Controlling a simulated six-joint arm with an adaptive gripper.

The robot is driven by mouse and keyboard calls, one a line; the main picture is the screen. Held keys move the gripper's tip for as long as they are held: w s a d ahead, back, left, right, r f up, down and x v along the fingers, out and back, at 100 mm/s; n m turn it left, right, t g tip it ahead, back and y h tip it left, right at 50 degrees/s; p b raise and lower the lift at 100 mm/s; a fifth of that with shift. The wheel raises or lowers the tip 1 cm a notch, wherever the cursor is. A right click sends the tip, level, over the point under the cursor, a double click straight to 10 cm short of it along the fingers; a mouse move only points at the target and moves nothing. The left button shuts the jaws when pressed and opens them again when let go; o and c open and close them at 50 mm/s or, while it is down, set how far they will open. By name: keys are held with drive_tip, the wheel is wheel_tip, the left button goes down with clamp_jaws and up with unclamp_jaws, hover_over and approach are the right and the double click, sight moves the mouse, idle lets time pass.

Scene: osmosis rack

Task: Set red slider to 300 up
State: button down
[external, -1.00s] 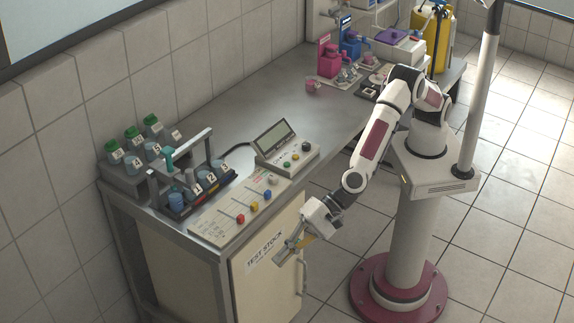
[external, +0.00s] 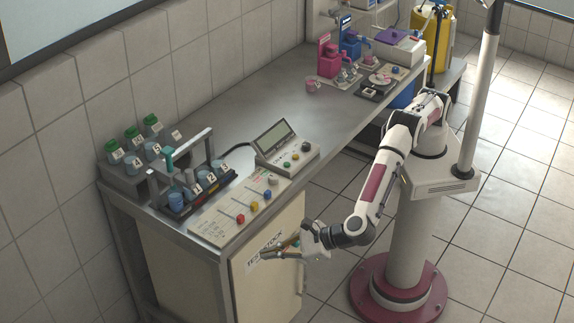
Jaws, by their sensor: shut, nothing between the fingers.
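The red slider (external: 240,218) is a small red knob at the near end of its slot on a pale slider panel (external: 212,228), which lies at the front corner of the bench. A yellow slider (external: 254,206) and a blue slider (external: 267,194) sit farther along the same panel. The scale marks are too small to read. My gripper (external: 265,253) is shut and empty. It hangs off the bench's front side, before the cabinet door and below and to the right of the red slider, apart from it.
A console with a screen (external: 275,137) and buttons stands behind the panel. A rack of numbered cups (external: 225,186) with a metal handle frame stands to the left. The cabinet door (external: 258,287) has a handle. The middle of the bench (external: 255,98) is clear.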

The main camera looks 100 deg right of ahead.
drive_tip(key=s+d+r+m+g+h, duration=0.1)
drive_tip(key=s+d+m+g+h, duration=0.2)
drive_tip(key=d+m, duration=0.5)
drive_tip(key=s+m+h, duration=0.1)
drive_tip(key=s+m, duration=0.1)
drive_tip(key=shift+s+d+r+g+h, duration=0.2)
drive_tip(key=shift+s+r+g+h, duration=0.1)
drive_tip(key=shift+r+h, duration=0.1)
drive_tip(key=shift+w+d+f, duration=0.1)
drive_tip(key=shift+f, duration=0.05)
approach(228, 214)
drive_tip(key=shift+s+a+f, duration=1)
drive_tip(key=shift+s+a, duration=0.05)
drive_tip(key=shift+w+d, duration=0.65)
drive_tip(key=shift+w, duration=0.05)
drive_tip(key=shift+d, duration=0.1)
drive_tip(key=w+d, duration=0.6)
drive_tip(key=shift+w+d, duration=0.25)
drive_tip(key=shift+w, duration=0.1)
